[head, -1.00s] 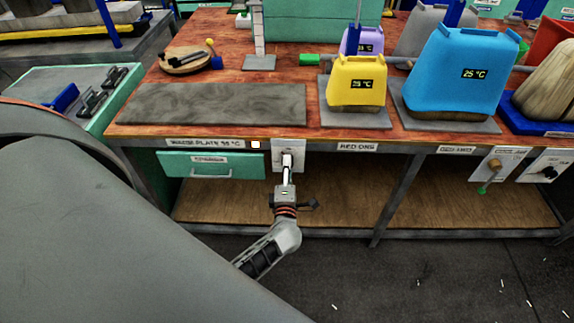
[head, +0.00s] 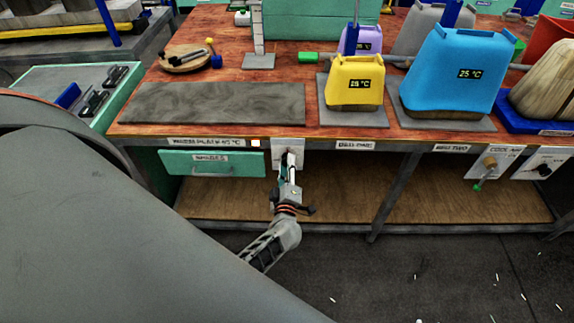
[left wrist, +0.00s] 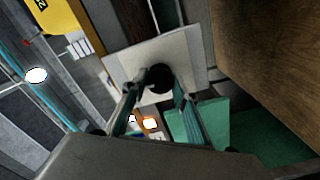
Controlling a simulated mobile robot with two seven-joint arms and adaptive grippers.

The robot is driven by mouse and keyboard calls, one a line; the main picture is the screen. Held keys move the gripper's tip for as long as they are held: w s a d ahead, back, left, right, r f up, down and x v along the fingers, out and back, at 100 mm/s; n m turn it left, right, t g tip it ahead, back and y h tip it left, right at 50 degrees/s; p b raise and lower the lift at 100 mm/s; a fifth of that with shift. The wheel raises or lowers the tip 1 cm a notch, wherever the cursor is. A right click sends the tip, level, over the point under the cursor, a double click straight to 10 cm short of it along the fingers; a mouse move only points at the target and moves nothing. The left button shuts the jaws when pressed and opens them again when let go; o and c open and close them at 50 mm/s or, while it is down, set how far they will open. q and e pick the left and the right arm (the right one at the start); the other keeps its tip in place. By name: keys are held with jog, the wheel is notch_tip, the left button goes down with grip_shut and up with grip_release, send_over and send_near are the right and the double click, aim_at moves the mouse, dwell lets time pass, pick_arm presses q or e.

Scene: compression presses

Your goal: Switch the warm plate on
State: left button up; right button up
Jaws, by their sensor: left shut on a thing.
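The warm plate (head: 215,104) is a flat grey slab on the front left of the wooden bench. Its label (head: 205,142) is on the bench front, with a small lit lamp (head: 255,143) to the right, pale with a reddish edge. A light panel (head: 288,144) beside the lamp carries the switch, a black knob, clear in the left wrist view (left wrist: 159,78). My left gripper (head: 290,156) is at this panel with its fingertips (left wrist: 158,84) on either side of the knob, shut on it. The fingers partly hide the knob. My right gripper is not in view.
A green drawer (head: 212,162) is left of the panel and an open wooden shelf (head: 340,197) lies below. Yellow (head: 353,82) and blue (head: 452,70) containers stand on the bench. Another panel with a green-tipped lever (head: 487,167) is further right.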

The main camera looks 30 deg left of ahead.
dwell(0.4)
pick_arm(q)
jog(key=o, duration=1.1)
jog(key=v, duration=1.2)
jog(key=shift+s, duration=0.1)
jog(key=s+d+m+h, duration=0.4)
jog(key=d+m+h, duration=0.5)
jog(key=m, duration=0.5)
jog(key=s+d+f+m+g+h, duration=0.1)
jog(key=s+f+m+g+h, duration=0.1)
jog(key=s+m, duration=0.6)
jog(key=shift+s+d+m+g+h, duration=0.25)
jog(key=shift+s+g+h, duration=0.5)
jog(key=shift+g, duration=0.45)
